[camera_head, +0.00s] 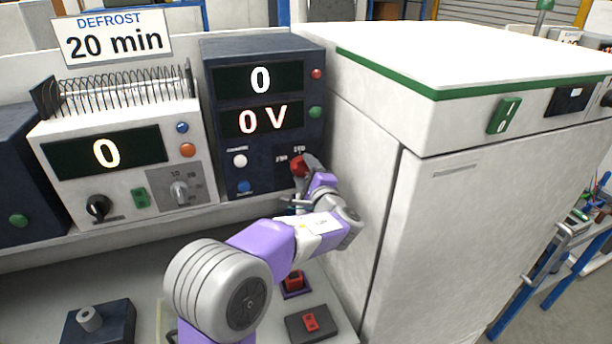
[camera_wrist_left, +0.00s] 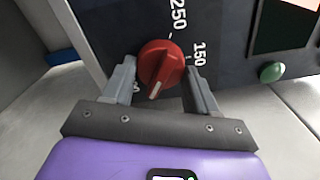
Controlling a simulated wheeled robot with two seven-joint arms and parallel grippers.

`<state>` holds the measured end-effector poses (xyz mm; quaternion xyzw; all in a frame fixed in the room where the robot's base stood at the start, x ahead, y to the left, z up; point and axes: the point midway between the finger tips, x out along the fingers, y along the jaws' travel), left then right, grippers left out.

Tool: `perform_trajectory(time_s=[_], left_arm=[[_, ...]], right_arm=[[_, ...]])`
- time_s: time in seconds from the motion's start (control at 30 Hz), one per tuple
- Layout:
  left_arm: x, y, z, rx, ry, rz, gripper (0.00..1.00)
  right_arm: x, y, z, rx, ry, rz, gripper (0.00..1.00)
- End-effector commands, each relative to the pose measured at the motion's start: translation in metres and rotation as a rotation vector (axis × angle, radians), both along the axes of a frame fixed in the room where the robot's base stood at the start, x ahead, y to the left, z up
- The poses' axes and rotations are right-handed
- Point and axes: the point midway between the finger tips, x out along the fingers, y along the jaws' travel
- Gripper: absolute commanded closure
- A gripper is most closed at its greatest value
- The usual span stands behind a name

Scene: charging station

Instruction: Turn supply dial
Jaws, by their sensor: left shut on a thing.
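The supply dial is a red knob (camera_wrist_left: 162,66) with a pale pointer line, on the dark supply unit's front panel. In the left wrist view it sits between the fingers of my left gripper (camera_wrist_left: 161,88), which is shut on it. Marks 250 and 150 show on the panel around it, and a third label is partly covered by a finger. The pointer slants down and slightly left in that view. In the head view the red dial (camera_head: 299,166) shows just beyond my left gripper (camera_head: 308,190). The supply unit (camera_head: 213,160) displays 0 and 0 V. My right gripper is out of view.
A white unit (camera_head: 60,150) reading 0, with black and grey knobs, stands left of the supply unit. A large white cabinet (camera_head: 465,250) stands close on the right. Small boxes with red switches (camera_head: 311,323) lie on the bench below my arm. A sign (camera_head: 113,38) reads DEFROST 20 min.

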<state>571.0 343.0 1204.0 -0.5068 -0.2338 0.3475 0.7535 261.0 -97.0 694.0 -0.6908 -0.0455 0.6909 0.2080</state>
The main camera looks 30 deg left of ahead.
Motion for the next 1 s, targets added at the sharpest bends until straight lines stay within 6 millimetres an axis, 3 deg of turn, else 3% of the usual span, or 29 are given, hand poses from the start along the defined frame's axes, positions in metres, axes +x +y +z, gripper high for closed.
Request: perform_trajectory(time_s=[0.27,0.3,0.43,0.77,1.0], left_arm=[[0.000,0.000,0.000,-0.001,0.000,0.000,0.72],[0.000,0.000,0.000,-0.001,0.001,0.000,0.36],[0.000,0.000,0.000,-0.001,0.001,0.000,0.16],[-0.002,-0.003,0.000,-0.001,0.000,-0.002,0.16],[-0.025,-0.031,0.000,-0.001,0.000,-0.004,0.16]], right_arm=[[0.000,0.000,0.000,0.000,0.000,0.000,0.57],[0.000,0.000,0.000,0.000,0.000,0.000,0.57],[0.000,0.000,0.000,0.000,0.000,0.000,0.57],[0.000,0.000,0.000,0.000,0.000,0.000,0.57],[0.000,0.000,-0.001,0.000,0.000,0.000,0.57]])
